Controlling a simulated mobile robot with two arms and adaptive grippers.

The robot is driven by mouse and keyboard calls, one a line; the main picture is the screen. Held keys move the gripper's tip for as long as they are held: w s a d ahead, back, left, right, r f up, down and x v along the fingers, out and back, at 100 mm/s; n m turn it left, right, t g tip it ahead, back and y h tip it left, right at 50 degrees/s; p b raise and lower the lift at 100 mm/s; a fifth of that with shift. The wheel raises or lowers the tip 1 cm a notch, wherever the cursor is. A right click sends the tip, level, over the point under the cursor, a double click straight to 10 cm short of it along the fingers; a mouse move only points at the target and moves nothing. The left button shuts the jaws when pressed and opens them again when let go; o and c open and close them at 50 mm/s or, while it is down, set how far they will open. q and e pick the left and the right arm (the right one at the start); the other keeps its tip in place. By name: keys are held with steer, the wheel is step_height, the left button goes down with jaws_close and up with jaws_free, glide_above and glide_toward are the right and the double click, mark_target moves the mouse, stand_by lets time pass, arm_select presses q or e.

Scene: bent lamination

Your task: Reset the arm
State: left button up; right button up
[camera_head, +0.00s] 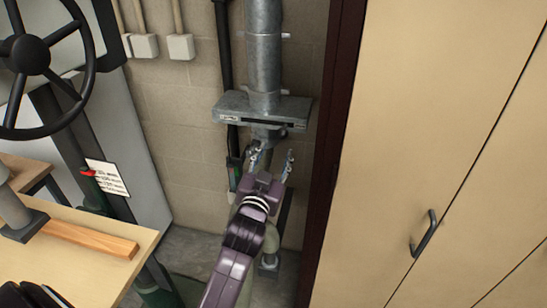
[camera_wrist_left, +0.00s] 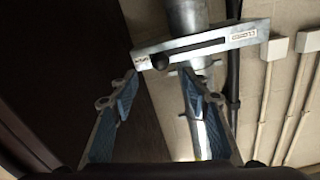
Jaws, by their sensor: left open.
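My left gripper (camera_head: 270,163) is open in the head view, with its two fingers spread below a grey metal slide gate (camera_head: 264,109) on a vertical duct (camera_head: 263,50). In the left wrist view, the fingers of my left gripper (camera_wrist_left: 155,105) stand apart with nothing between their tips. The slide gate (camera_wrist_left: 205,45) lies beyond the fingertips there, with a dark slot along its front. The gripper appears apart from the gate. My right gripper is not in view.
A tall beige cabinet (camera_head: 430,130) with a dark handle (camera_head: 423,233) fills the right. A workbench (camera_head: 60,255) with a wooden strip (camera_head: 90,238) is at lower left. A black handwheel (camera_head: 32,55) is at upper left. Pipes run along the block wall (camera_head: 180,110).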

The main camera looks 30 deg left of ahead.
arm_select(q)
steer(key=shift+s+d, duration=0.1)
steer(key=shift+s, duration=0.45)
